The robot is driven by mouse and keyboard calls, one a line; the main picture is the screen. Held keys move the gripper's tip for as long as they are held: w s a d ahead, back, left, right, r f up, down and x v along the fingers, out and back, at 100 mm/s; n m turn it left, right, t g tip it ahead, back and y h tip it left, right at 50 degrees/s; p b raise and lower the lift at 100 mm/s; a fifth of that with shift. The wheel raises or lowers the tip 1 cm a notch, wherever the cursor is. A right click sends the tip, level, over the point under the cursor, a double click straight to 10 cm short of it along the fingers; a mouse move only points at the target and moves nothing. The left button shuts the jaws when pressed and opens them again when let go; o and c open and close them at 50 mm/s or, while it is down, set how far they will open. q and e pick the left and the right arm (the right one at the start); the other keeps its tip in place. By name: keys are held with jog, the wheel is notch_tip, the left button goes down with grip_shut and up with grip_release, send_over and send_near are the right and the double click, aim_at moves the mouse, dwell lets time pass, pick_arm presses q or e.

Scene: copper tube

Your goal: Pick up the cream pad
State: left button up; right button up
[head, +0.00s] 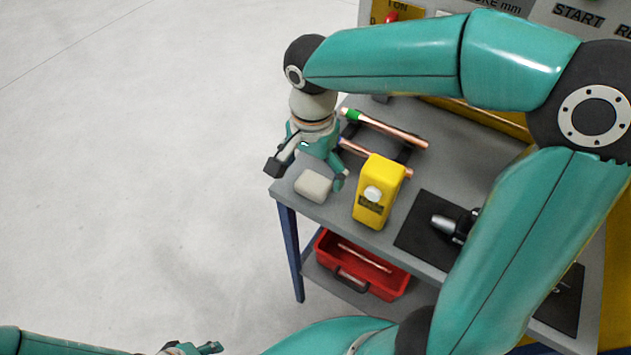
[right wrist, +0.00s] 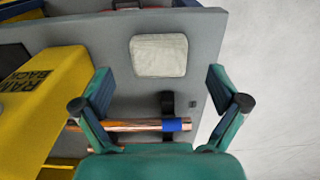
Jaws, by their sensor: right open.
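The cream pad (head: 313,186) is a small rounded block lying on the grey table near its front left corner. In the right wrist view the pad (right wrist: 159,55) lies beyond and between my fingertips, with nothing touching it. My right gripper (head: 307,172) is open and empty, above the table beside the pad. Its two fingers (right wrist: 160,90) are spread wide in the right wrist view. My left gripper (head: 190,348) shows only in part at the bottom edge of the head view, far from the table; its jaw state is unclear.
Copper tubes (head: 393,128) lie behind on dark supports. A black mat (head: 420,233) holds a tool. A red box (head: 385,284) sits on the lower shelf. The floor left of the table is clear.

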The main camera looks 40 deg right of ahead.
aim_at(313, 181)
jog(key=shift+w+f, duration=0.1)
jog(key=shift+f, duration=1.45)
jog(key=shift+c, duration=0.3)
jog(key=c, duration=1.1)
jog(key=shift+r, duration=0.1)
